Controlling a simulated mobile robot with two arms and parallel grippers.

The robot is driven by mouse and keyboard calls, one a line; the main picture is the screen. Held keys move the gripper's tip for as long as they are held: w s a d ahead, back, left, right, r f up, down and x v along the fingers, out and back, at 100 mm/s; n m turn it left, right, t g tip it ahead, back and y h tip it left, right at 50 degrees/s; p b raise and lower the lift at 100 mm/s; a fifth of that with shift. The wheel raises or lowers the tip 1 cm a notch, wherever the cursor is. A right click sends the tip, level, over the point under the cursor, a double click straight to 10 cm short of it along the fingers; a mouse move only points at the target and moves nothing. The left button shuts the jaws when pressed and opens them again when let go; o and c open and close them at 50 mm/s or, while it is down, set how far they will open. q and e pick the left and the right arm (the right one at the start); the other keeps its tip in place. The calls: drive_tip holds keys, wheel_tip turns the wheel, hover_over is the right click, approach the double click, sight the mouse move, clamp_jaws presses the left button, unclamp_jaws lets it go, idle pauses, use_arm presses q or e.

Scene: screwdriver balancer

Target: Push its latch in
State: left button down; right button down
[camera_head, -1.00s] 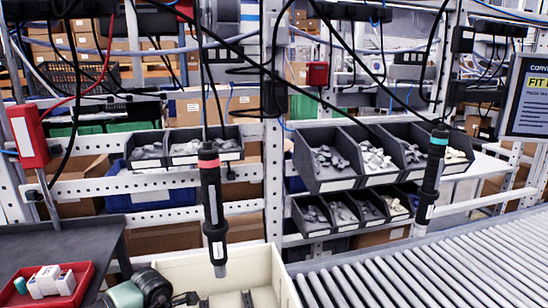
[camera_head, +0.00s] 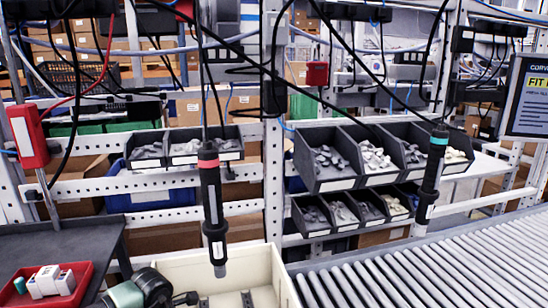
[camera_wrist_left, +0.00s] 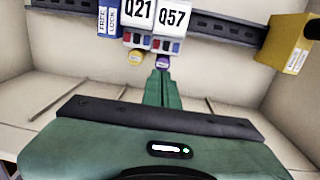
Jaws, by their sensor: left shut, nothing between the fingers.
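In the left wrist view, my left gripper (camera_wrist_left: 163,76) is shut and empty, its green fingers pointing at the foot of a row of modules. The white modules marked Q21 (camera_wrist_left: 138,14) and Q57 (camera_wrist_left: 172,18) sit on a dark rail (camera_wrist_left: 218,30). A purple tab (camera_wrist_left: 162,62) hangs below them, right at my fingertips; I cannot tell whether they touch. A yellow-orange tab (camera_wrist_left: 136,57) hangs just to its left. In the head view, part of my left arm (camera_head: 150,287) shows at the bottom, beside the cream enclosure (camera_head: 262,267). My right gripper is out of view.
A blue block marked FREE LOCK (camera_wrist_left: 108,18) stands left of Q21, and a yellow block (camera_wrist_left: 290,42) at the right. Two hanging screwdrivers (camera_head: 212,205) (camera_head: 431,180) are in the head view, one above the enclosure. A red tray (camera_head: 78,275) lies at the left.

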use_arm(q)
drive_tip(key=shift+s+a+f, duration=0.3)
drive_tip(key=shift+s+f, duration=0.15)
drive_tip(key=shift+f, duration=0.2)
drive_tip(key=shift+s+a+f, duration=0.25)
drive_tip(key=shift+s+f, duration=0.15)
drive_tip(key=shift+f, duration=0.25)
wheel_tip(320, 180, up, 18)
drive_tip(key=w+p, duration=0.1)
drive_tip(key=p, duration=0.9)
drive_tip(key=shift+w+g+p, duration=0.15)
drive_tip(key=shift+g+p, duration=0.15)
drive_tip(key=shift+p, duration=0.05)
drive_tip(key=shift+a, duration=0.1)
